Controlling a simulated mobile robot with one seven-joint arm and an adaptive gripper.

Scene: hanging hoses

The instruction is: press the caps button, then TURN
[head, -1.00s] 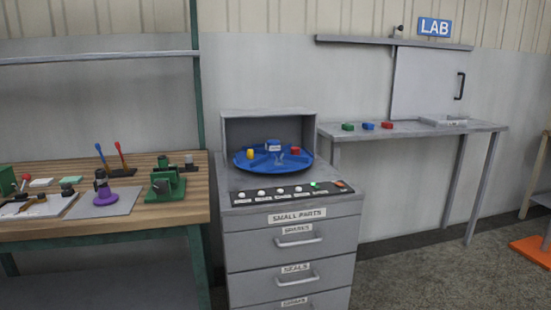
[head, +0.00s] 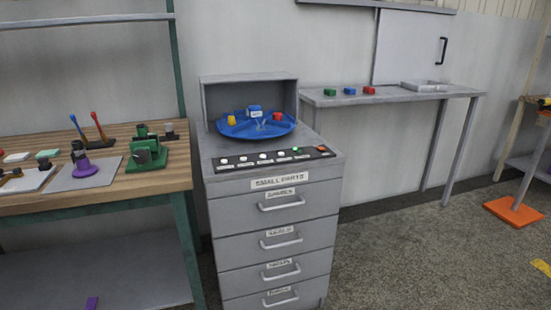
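A control panel (head: 232,165) runs along the front top of the grey small parts cabinet (head: 237,230). It carries a row of several pale round buttons, a lit green button (head: 295,150) and an orange-red button (head: 321,148) at its right end. Labels sit below the buttons but are too small to read, so I cannot tell which is caps. Behind the panel, a blue round tray (head: 256,132) with dividers sits partly inside a grey hood. It holds a yellow piece (head: 231,120), a blue piece with a white label (head: 254,111) and a red piece (head: 277,116). My gripper is not in view.
A wooden workbench (head: 150,180) with tools and a green fixture (head: 146,152) stands left. A grey wall table (head: 400,95) with green, blue and red blocks is at the right. The floor right of the cabinet is clear; an orange base (head: 512,212) stands beyond.

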